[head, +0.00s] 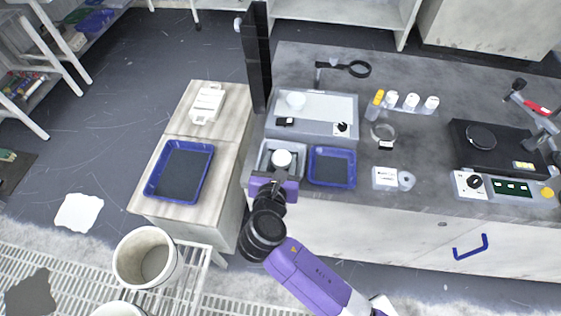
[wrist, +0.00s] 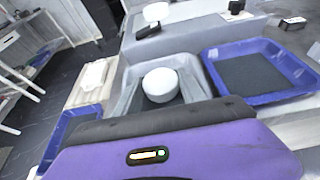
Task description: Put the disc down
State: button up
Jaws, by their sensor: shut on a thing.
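My gripper (head: 276,183) is at the front edge of the bench, over the near side of a grey tray (head: 265,160). I cannot tell whether the gripper touches the tray.
A blue tray with a dark floor (head: 332,184) stands close to the right. Another blue tray (head: 151,187) lies on the side cabinet at left. A grey unit (head: 325,105) and a tall black panel (head: 256,60) stand behind. Several bottles and a black machine (head: 485,158) are farther right.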

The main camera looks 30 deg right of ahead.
jog(key=shift+f, duration=0.15)
jog(key=o, duration=1.2)
jog(key=shift+s+a+r, duration=0.1)
jog(key=shift+s+r, duration=0.05)
jog(key=shift+r, duration=0.05)
jog(key=p+v, duration=0.1)
jog(key=v, duration=1)
jog(key=shift+s+a, duration=0.2)
jog(key=shift+s, duration=0.05)
